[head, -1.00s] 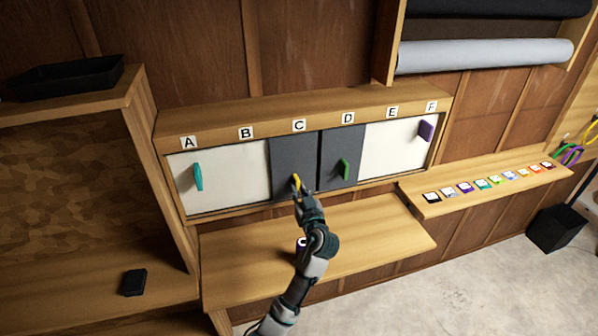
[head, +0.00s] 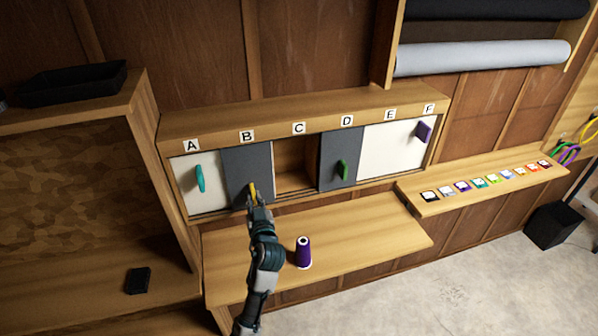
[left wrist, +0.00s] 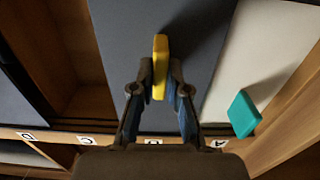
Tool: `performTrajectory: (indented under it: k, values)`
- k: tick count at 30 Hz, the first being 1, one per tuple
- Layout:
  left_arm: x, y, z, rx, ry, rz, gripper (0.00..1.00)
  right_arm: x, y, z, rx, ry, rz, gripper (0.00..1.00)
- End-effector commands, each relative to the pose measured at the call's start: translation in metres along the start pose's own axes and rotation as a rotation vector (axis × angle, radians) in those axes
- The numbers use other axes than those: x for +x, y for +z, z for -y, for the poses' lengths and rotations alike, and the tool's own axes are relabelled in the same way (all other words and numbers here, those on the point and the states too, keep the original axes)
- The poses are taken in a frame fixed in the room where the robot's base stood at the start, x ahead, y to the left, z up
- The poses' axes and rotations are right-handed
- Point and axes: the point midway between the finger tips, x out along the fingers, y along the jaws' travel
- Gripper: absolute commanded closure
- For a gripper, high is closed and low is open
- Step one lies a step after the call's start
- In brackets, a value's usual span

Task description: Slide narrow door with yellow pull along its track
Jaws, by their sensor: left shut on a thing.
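The narrow grey door (head: 243,167) with the yellow pull (head: 253,190) stands under label B in the head view, overlapping the white panel with the teal pull. My left gripper (head: 256,197) is shut on the yellow pull. In the left wrist view the pull (left wrist: 160,65) sits between the two fingertips (left wrist: 161,92), against the grey door (left wrist: 135,30). The compartment under C (head: 292,164) is open and shows bare wood inside. My right gripper is not in view.
Another grey door with a green pull (head: 342,169) stands under D. A white panel with a purple pull (head: 425,131) is at the right end; the teal pull (head: 200,178) is at the left. A purple thread spool (head: 303,252) stands on the shelf (head: 375,235) below.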

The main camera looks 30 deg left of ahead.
Motion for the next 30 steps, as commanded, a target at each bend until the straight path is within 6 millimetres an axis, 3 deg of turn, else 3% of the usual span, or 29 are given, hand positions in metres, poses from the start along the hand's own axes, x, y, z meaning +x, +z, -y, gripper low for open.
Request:
performTrajectory:
  k: [24, 25, 27, 30]
  values:
    - [0.0003, -0.002, -0.0059, 0.0, -0.002, -0.005, 1.0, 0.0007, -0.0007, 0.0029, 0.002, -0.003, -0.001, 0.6]
    - [0.0003, -0.0019, -0.0059, 0.0, -0.003, -0.005, 0.78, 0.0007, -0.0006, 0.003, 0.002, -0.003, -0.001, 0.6]
    - [0.0002, -0.0016, -0.006, 0.0, -0.002, -0.004, 0.62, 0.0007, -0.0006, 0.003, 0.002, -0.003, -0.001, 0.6]
    - [-0.0001, -0.0012, -0.0063, 0.0, -0.002, -0.003, 0.62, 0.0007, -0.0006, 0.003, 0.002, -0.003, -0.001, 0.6]
